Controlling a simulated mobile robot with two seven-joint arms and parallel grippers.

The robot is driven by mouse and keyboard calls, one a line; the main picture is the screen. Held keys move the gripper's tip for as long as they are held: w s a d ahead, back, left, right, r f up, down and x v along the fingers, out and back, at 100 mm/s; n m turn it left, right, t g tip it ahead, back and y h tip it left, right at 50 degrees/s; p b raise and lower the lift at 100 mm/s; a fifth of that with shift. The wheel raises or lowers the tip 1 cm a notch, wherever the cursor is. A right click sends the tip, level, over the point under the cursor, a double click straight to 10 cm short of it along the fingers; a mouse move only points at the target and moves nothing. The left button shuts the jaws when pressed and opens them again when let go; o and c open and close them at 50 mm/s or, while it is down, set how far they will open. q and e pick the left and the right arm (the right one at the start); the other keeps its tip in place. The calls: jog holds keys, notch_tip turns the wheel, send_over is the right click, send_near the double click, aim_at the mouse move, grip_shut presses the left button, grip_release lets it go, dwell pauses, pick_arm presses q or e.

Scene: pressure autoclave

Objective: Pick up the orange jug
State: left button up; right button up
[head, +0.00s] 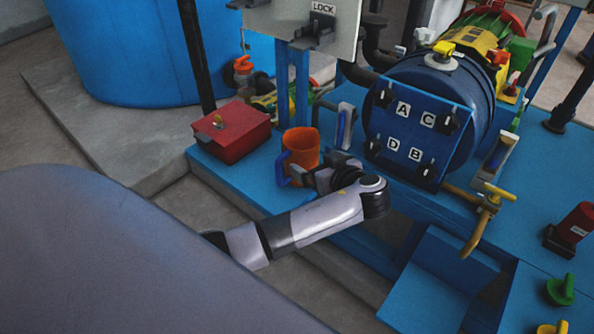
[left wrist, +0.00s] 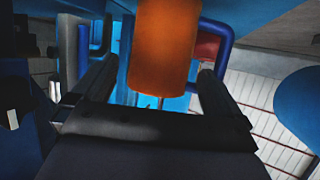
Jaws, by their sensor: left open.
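The orange jug (head: 301,146) stands upright on the blue platform, with its blue handle (head: 283,168) on the left side. My left gripper (head: 305,176) is open at the jug's near side, low on its body, and partly covers its lower part. In the left wrist view the jug (left wrist: 163,50) sits ahead of and between the two open fingers (left wrist: 155,85). The blue handle (left wrist: 216,45) shows to the right there, near the right finger. I cannot tell whether a finger touches the jug or handle. My right gripper is not in view.
A red box (head: 230,130) stands left of the jug on the blue platform (head: 250,185). A blue pressure vessel (head: 425,115) with a lettered plate stands to the right. A blue post (head: 300,85) rises behind the jug. A yellow tap (head: 487,210) sticks out at right.

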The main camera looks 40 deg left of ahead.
aim_at(300, 145)
pick_arm(q)
jog(key=shift+w+a, duration=0.2)
jog(key=shift+a, duration=0.2)
jog(key=x, duration=0.6)
jog(key=shift+s+a+f+b, duration=0.1)
jog(key=shift+a+f+b, duration=0.05)
jog(key=shift+b, duration=0.25)
jog(key=c, duration=0.7)
